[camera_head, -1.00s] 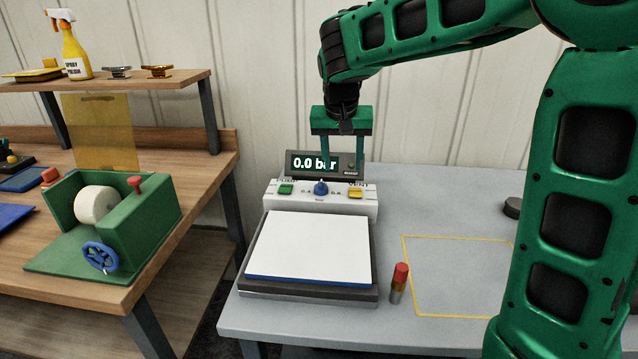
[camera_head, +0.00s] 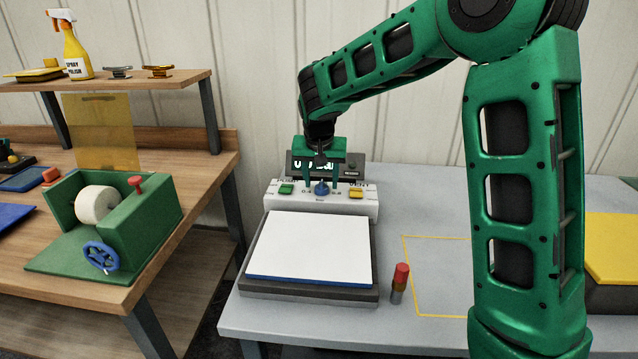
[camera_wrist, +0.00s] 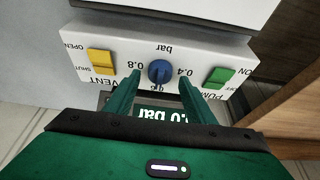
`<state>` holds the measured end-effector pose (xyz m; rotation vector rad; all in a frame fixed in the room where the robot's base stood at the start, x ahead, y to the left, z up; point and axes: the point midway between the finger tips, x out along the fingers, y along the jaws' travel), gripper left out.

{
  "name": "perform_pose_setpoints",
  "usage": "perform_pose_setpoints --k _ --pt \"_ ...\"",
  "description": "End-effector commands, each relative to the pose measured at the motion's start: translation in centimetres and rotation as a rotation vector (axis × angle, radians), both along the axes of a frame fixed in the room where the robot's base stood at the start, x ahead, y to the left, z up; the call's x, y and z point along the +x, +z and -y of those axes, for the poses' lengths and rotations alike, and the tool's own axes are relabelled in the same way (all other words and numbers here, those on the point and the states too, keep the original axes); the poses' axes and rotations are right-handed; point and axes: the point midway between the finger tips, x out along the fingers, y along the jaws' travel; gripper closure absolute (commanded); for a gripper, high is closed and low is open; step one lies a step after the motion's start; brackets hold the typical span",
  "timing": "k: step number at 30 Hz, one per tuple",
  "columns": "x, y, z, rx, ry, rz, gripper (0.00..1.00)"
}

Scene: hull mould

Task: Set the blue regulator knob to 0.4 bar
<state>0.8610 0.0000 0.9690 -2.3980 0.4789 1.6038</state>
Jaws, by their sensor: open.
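The blue regulator knob (camera_head: 321,188) sits in the middle of the front of the white control box (camera_head: 340,206), between a green switch and a yellow switch. In the wrist view the knob (camera_wrist: 159,72) shows upside down, with the marks 0.4 and 0.8 on either side and bar beyond it. My gripper (camera_head: 321,184) is open above the box, with one finger on each side of the knob. In the wrist view my gripper (camera_wrist: 160,85) has its fingertips beside the knob; I cannot tell whether they touch it. The display (camera_head: 300,164) is mostly hidden behind my gripper.
The green pump switch (camera_head: 286,189) and yellow vent switch (camera_head: 356,192) flank the knob closely. A white-topped plate (camera_head: 310,246) lies in front of the box. A red-capped stick (camera_head: 400,282) stands to its right. A wooden bench (camera_head: 190,220) is at left.

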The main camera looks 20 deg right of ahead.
Motion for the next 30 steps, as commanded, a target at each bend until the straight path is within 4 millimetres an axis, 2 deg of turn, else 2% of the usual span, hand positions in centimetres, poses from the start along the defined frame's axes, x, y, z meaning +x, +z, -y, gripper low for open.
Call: perform_pose_setpoints --k 4,12,14,17,18,20,30 --pt "0.23 -0.69 0.11 0.000 0.000 -0.001 0.51" --pt "0.28 -0.77 0.14 0.000 0.000 0.000 0.51" --pt "0.28 -0.77 0.14 0.000 0.000 0.000 0.62" --pt "0.28 -0.76 0.14 0.000 0.000 0.000 0.86" --pt "0.29 -0.76 0.13 0.000 0.000 0.000 0.91" --pt "0.29 -0.75 -0.33 0.001 0.003 0.000 0.91" --pt "0.30 -0.72 -0.01 0.001 0.067 0.002 0.91"
